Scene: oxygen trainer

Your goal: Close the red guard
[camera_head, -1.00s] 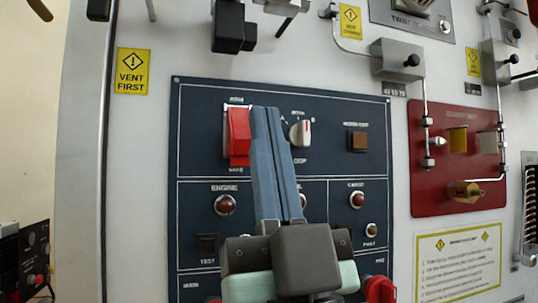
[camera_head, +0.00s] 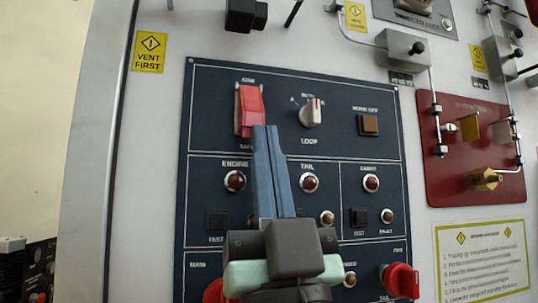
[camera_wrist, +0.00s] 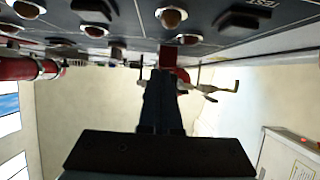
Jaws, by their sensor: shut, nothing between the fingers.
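The red guard (camera_head: 250,100) is in a pale frame at the upper left of the dark blue panel, between the ARM label above and the SAFE label below. I cannot tell its exact tilt from the panel. My gripper (camera_head: 265,129) is shut and empty, its long blue-grey fingers pointing up. Its tips are at the guard's lower right end and overlap it in the picture; contact is unclear. In the wrist view, a red piece (camera_wrist: 168,54), likely the guard, shows just beyond the dark fingertips (camera_wrist: 160,72).
A white LOOP knob (camera_head: 312,113) is right of the guard. Indicator lamps (camera_head: 309,182) and dark buttons lie below. Red knobs (camera_head: 401,281) stick out at the lower edge. A grey valve block (camera_head: 402,47) and a red plate (camera_head: 475,185) are at the right.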

